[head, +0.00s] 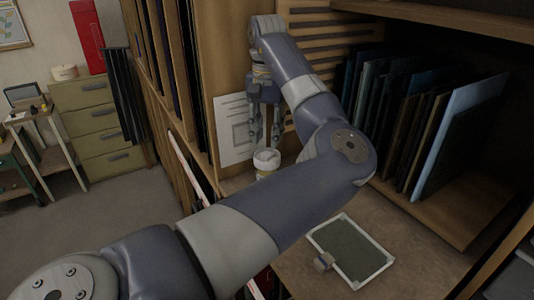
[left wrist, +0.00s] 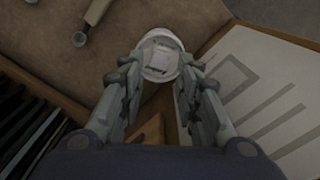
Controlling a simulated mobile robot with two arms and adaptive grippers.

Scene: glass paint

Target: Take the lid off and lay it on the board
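A small white jar with a pale round top (head: 266,157) stands on the bench near the back panel. In the left wrist view its white top (left wrist: 160,56) lies just beyond and between my fingertips. My left gripper (head: 264,138) points down above the jar in the head view. Its two fingers are apart with nothing between them, and it also shows open in the left wrist view (left wrist: 160,70). A flat dark board with a white frame (head: 352,249) lies on the bench to the right, apart from the jar. My right gripper is not in view.
Dark upright panels (head: 400,125) stand in a rack behind. A white sheet with drawn shapes (head: 235,130) is beside my gripper. Brown bench surface (head: 300,262) is bare around the board.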

